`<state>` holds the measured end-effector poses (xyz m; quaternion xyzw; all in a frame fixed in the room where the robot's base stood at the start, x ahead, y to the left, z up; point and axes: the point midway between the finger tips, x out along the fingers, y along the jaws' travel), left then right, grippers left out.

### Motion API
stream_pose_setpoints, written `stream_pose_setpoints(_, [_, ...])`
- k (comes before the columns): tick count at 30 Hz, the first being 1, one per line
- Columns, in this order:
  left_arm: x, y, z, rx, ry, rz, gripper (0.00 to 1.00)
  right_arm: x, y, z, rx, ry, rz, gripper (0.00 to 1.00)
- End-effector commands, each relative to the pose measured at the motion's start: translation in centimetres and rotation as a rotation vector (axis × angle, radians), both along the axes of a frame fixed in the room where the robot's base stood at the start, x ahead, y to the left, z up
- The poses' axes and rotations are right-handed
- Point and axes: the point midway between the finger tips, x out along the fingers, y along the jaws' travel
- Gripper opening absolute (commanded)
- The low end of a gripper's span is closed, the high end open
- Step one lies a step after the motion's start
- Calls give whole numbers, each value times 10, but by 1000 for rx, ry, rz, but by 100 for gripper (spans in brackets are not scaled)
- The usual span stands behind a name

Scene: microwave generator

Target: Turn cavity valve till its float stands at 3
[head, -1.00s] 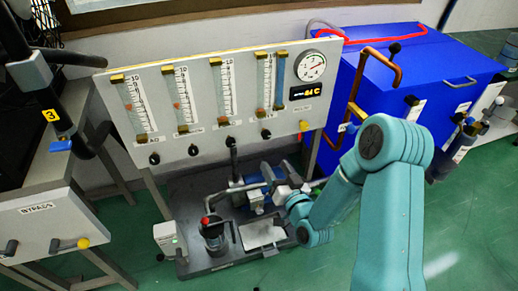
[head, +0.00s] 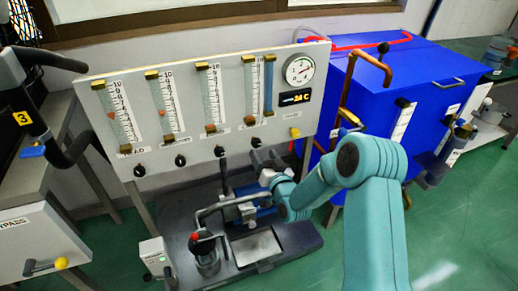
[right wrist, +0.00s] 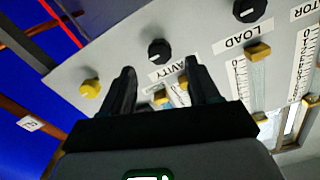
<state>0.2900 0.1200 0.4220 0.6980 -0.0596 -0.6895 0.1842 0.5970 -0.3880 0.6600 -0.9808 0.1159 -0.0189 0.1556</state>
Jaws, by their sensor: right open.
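The cavity valve is a black knob (head: 256,142) under the fourth scaled tube (head: 250,90) from the left. In the right wrist view the knob (right wrist: 159,51) is beside a label (right wrist: 172,69) partly hidden by a finger, reading "AVITY". The cavity float is too small in the head view to read against its scale. My right gripper (head: 266,160) is just below and in front of the knob. In the right wrist view the gripper (right wrist: 158,75) is open and empty, with the knob beyond the gap between its fingertips. My left gripper is not in view.
The load knob (right wrist: 248,9) and a yellow knob (right wrist: 90,88) flank the cavity knob. A round gauge (head: 299,70) and a display reading 24 C (head: 295,98) are on the panel. A blue cabinet (head: 370,100) with copper pipe stands right. A pump base (head: 305,238) lies below.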

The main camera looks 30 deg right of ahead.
Motion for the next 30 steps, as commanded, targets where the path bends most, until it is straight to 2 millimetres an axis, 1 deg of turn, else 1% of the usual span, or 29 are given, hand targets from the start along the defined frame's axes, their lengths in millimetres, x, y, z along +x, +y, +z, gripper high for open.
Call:
stream_pose_setpoints(1, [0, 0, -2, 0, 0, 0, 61, 10, -2, -2, 0, -1, 1, 61])
stream_pose_setpoints(3, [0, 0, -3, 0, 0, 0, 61, 23, -5, -1, -1, -2, -1, 61])
stream_pose_setpoints(6, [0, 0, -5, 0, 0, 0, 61, 36, -8, -1, -1, -1, 0, 61])
stream_pose_setpoints(9, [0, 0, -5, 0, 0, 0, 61, 44, -10, -1, -1, -1, 0, 61])
stream_pose_setpoints(12, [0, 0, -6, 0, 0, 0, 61, 48, -11, -1, 0, 1, 0, 61])
stream_pose_setpoints(19, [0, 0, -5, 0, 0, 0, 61, 48, -12, -1, 0, 1, -1, 61])
stream_pose_setpoints(20, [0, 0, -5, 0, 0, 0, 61, 48, -12, -1, 0, 1, -1, 54])
stream_pose_setpoints(21, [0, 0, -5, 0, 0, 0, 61, 48, -12, -1, 0, 1, -1, 41])
stream_pose_setpoints(23, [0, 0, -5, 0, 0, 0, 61, 48, -12, 0, 0, 1, 0, 22])
stream_pose_setpoints(24, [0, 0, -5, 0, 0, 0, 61, 48, -12, 0, 0, 1, 0, 9])
stream_pose_setpoints(25, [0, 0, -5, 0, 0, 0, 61, 48, -12, 0, 0, 1, 0, 4])
stream_pose_setpoints(30, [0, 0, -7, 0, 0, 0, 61, 48, -11, -1, -6, 2, 0, 4])
